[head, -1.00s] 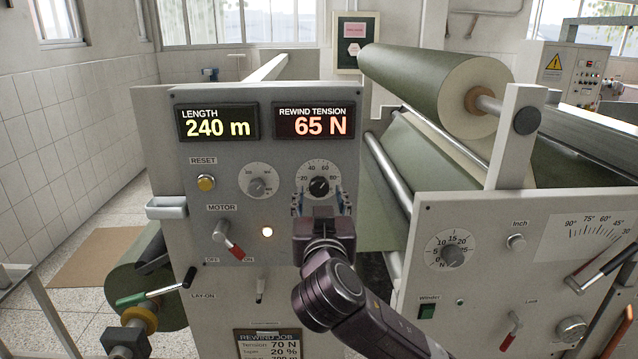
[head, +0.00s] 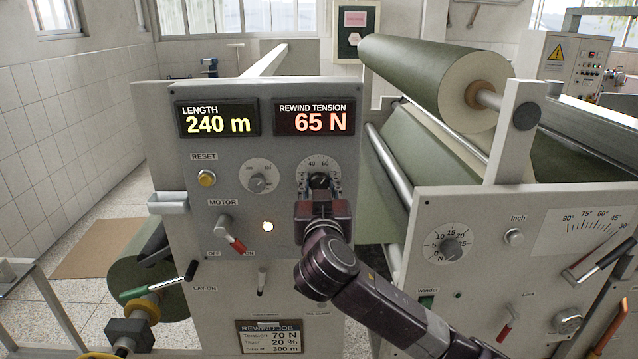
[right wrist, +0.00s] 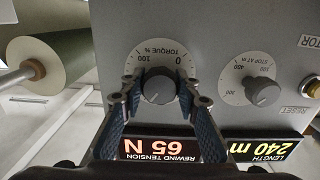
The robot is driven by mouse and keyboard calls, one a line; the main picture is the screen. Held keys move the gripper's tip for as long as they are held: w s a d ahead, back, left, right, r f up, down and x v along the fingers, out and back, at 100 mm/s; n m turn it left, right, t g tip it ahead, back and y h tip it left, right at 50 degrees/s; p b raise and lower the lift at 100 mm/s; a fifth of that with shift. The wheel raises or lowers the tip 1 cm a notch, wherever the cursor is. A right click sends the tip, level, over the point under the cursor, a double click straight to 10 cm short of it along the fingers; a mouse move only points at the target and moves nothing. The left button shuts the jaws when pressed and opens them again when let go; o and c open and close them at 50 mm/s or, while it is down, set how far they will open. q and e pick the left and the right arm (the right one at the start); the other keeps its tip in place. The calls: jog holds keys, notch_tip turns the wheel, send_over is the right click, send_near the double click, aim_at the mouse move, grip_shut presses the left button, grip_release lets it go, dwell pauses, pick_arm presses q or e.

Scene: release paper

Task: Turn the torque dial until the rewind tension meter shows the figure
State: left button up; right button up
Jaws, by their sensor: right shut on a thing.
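The torque dial (head: 319,180) is a dark knob on a white scale, under the rewind tension meter. In the right wrist view its grey knob (right wrist: 159,86) sits on a scale marked TORQUE %. My right gripper (head: 320,192) is shut on the knob, with one finger on each side in the right wrist view (right wrist: 162,99). In the head view the gripper partly covers the dial. The rewind tension meter (head: 314,118) shows 65 N in red-orange digits. The rewind job card (head: 269,337) low on the panel reads Tension 70 N. My left gripper is not in view.
Left of the torque dial is the stop dial (head: 257,183). The length display (head: 217,119) reads 240 m. A reset button (head: 207,178), a motor lever (head: 229,234) and a lit lamp (head: 268,226) are nearby. A large green roll (head: 430,80) stands to the right.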

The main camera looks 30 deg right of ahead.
jog(key=shift+f+m+b, duration=0.3)
jog(key=shift+m+b, duration=0.4)
jog(key=shift+b, duration=0.4)
jog(key=shift+c, duration=0.3)
jog(key=shift+r+m+b, duration=0.2)
jog(key=shift+m+b, duration=0.25)
jog(key=shift+m, duration=0.05)
jog(key=o, duration=1.2)
jog(key=shift+c, duration=0.2)
jog(key=shift+r, duration=0.1)
